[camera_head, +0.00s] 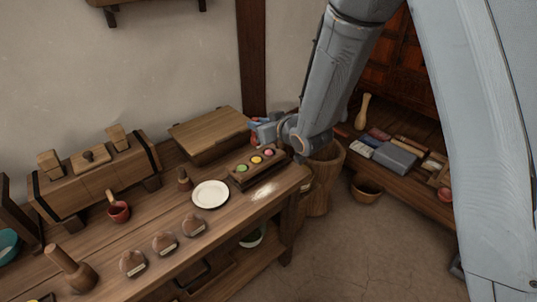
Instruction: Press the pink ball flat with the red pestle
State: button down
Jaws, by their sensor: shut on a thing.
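A dark wooden tray (243,183) at the right end of the bench holds a green ball (242,168), a yellow ball (256,160) and a pink ball (268,152) in a row. The pink ball is at the far right and looks rounded. My gripper (262,131) is just behind and above the pink ball. It is shut on a small red thing, which I take to be the red pestle (253,119). Only a bit of red shows; the rest is hidden by the gripper, and I cannot tell whether it touches the ball.
A white plate (210,194) is left of the tray, with pale powder (264,191) in front. A dark red cup-like thing with a wooden handle (118,211), a wooden pestle (73,268) and several labelled round stones (165,244) stand leftward. A wooden box (208,135) is behind.

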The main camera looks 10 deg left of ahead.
jog(key=w+d+f+p, duration=0.4)
jog(key=f+p, duration=0.1)
jog(key=p, duration=0.2)
jog(key=shift+w+f+p, duration=0.3)
jog(key=shift+w+p, duration=0.05)
jog(key=shift+p, duration=0.05)
dwell(0.9)
dwell(1.2)
jog(key=shift+f+b, duration=0.35)
jog(key=shift+f, duration=0.05)
jog(key=shift+s+f+b, duration=0.1)
jog(key=shift+f+b, duration=0.55)
jog(key=shift+b, duration=0.05)
dwell(1.6)
jog(key=shift+r, duration=0.1)
